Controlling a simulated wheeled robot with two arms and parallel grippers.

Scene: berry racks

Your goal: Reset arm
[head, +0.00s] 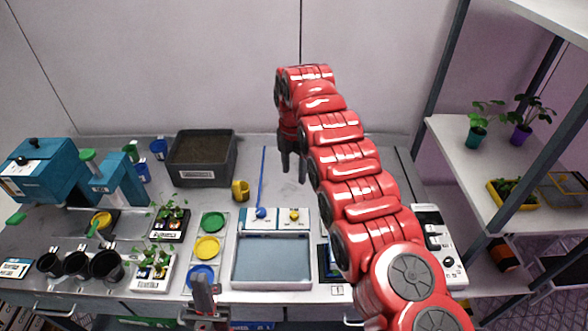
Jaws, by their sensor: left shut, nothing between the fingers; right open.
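My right arm is red and reaches from the bottom right up over the table. Its gripper (293,165) points down over the back middle of the table, with its two dark fingers slightly apart and nothing between them. My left gripper (203,290) shows at the bottom edge, in front of the blue dish. Its grey fingers are together and hold nothing. Most of my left arm is out of the picture.
A grey tray (272,283) sits at the table's front middle. A soil bin (203,178) and a yellow cup (240,191) stand behind. Black pots (107,267) and seedling trays (152,285) are at left. A shelf (475,160) with plants stands at right.

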